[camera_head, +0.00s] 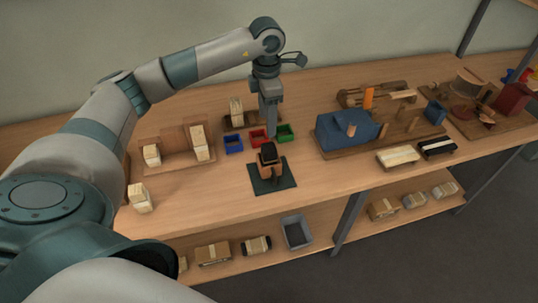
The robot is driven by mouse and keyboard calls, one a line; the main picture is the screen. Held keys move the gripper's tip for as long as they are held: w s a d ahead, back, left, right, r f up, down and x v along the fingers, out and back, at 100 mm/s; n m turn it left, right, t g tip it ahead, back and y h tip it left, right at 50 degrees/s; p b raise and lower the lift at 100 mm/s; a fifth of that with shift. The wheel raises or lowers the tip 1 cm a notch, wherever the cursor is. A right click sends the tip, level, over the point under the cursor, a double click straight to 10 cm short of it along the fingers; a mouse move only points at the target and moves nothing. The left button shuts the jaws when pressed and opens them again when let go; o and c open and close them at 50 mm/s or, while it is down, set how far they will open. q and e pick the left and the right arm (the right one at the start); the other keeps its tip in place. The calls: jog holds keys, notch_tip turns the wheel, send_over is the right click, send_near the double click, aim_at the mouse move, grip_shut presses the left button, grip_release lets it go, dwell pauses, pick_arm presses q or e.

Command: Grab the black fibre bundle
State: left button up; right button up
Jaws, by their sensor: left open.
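A dark black bundle (437,147) lies in a shallow wooden holder near the front edge of the table, right of centre. A cream bundle (398,156) lies in a similar holder just to its left. My left gripper (269,136) points down over the middle of the table, well to the left of the black bundle. It is open; at this size I see nothing between its fingers. Just in front of it a small brown-and-black fixture (269,158) stands on a dark green mat (285,180). My right gripper is out of view.
Blue (234,143), red (257,136) and green (286,133) bins stand close around the gripper. A blue machine (345,131) on a wooden board stands between the gripper and the black bundle. Wooden racks with pale blocks (200,142) are at left. Bare tabletop lies front centre.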

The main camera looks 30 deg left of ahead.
pick_arm(q)
jog(key=p, duration=0.2)
send_over(269, 147)
jog(key=f, duration=0.5)
jog(key=shift+w+a+f, duration=0.15)
jog(key=shift+a+f, duration=0.15)
jog(key=shift+a, duration=0.1)
jog(key=shift+f, duration=0.75)
jog(key=shift+p, duration=0.3)
jog(key=shift+d+f+p, duration=0.3)
jog(key=shift+f+p, duration=0.5)
jog(key=shift+p, duration=0.1)
notch_tip(269, 147, down, 3)
jog(key=shift+d+r+p, duration=0.1)
jog(key=shift+p, duration=0.65)
jog(key=shift+f, duration=0.4)
jog(key=shift+c, duration=0.4)
jog(key=c, duration=1.1)
